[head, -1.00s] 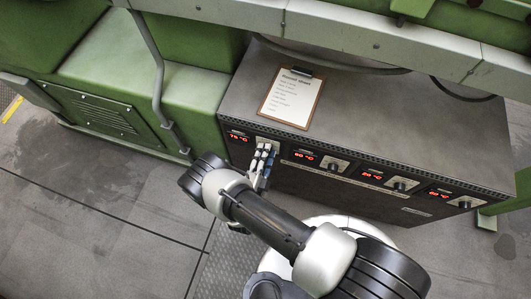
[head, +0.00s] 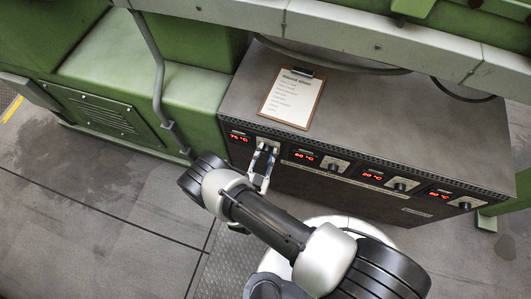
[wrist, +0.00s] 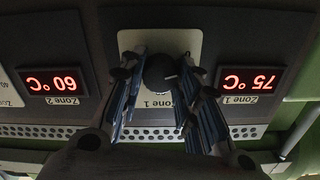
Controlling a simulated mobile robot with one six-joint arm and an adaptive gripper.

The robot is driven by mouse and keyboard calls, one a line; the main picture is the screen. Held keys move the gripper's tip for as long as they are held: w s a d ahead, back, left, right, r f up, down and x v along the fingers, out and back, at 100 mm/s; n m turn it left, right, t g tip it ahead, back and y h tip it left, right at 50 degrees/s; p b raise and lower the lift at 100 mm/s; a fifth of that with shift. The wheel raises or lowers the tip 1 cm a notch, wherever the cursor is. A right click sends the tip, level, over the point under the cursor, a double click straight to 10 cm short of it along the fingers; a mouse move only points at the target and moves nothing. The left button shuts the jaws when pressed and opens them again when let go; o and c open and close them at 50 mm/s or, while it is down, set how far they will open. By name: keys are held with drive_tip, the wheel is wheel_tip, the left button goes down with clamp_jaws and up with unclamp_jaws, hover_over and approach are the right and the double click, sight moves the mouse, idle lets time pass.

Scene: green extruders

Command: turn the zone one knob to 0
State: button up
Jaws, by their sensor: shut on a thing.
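The zone one knob (wrist: 159,73) is a round black knob on a pale plate (wrist: 187,42) in the wrist view, which shows the panel upside down. My gripper (wrist: 160,82) has one finger on each side of it and is shut on it. In the head view my gripper (head: 262,157) reaches the leftmost knob of the dark cabinet's front, largely covering it. The display beside that knob (head: 239,138) reads 75 °C, also in the wrist view (wrist: 249,80). The knob's pointer setting cannot be read.
The cabinet (head: 360,120) has further displays and knobs to the right, including a 60 °C display (head: 304,156) near my gripper. A clipboard (head: 291,99) lies on its top. Green machinery (head: 110,65) stands at left. A pipe (head: 155,80) runs down left of the cabinet.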

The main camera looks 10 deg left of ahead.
drive_tip(key=shift+n, duration=1.2)
drive_tip(key=o, duration=1.1)
drive_tip(key=s, duration=0.8)
drive_tip(key=s+a, duration=0.1)
drive_tip(key=s, duration=0.3)
